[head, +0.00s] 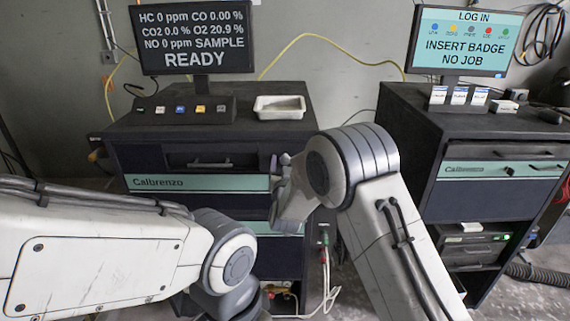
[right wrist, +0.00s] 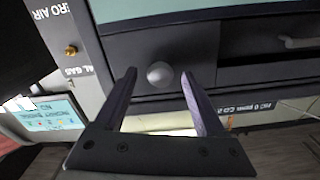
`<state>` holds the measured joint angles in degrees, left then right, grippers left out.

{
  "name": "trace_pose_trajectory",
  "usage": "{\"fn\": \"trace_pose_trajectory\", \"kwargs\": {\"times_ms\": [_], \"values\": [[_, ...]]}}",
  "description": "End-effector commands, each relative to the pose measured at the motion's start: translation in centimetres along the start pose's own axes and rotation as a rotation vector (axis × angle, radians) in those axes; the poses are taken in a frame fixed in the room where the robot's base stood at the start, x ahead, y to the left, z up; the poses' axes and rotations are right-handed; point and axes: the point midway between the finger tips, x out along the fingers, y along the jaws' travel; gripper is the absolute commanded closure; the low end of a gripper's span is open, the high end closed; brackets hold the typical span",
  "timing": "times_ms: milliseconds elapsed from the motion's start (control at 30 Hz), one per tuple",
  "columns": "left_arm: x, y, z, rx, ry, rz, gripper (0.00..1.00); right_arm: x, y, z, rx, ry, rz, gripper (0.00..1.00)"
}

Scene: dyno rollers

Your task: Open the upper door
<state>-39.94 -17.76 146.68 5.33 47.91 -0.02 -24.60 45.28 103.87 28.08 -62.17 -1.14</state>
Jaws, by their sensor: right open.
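The left cabinet (head: 190,131) has a dark upper front with a recess and a bar handle (head: 210,164), above a teal "Calbrenzo" strip (head: 195,183). In the right wrist view a round grey knob (right wrist: 160,74) sits on a dark front panel (right wrist: 205,45). My right gripper (right wrist: 158,73) is open, its two fingers on either side of the knob. I cannot tell whether they touch it. In the head view my right arm largely hides this gripper at the cabinet's right front. My left arm shows, but its gripper is out of view.
A "READY" monitor (head: 193,38), a button box (head: 180,110) and a white tray (head: 280,107) stand on the left cabinet. A second cabinet (head: 485,150) with a "LOG IN" screen (head: 465,40) stands at the right. A brass fitting (right wrist: 70,50) sticks out near the gripper. Cables hang below.

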Motion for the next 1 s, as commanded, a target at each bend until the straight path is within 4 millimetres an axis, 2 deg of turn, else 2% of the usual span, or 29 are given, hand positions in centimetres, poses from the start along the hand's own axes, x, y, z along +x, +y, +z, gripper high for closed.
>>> {"fn": "trace_pose_trajectory", "kwargs": {"times_ms": [33,167,200,233,1000], "values": [[0.01,0.0,0.0,0.0,0.0,0.0,0.5,-0.01,-0.01,-0.01,0.0,0.0,0.0,0.28],[0.01,0.0,0.0,0.0,0.0,0.0,0.5,-0.02,-0.02,-0.01,0.0,0.0,0.0,0.78],[0.01,0.0,0.0,0.0,0.0,0.0,0.5,-0.03,-0.02,-0.02,0.0,0.0,0.0,0.93],[0.0,0.0,0.0,0.0,0.0,0.0,0.5,-0.03,-0.02,-0.02,0.0,0.0,0.0,1.0],[0.0,0.0,0.0,0.0,0.0,0.0,0.5,-0.04,0.0,-0.05,0.001,0.001,0.0,1.0]]}}
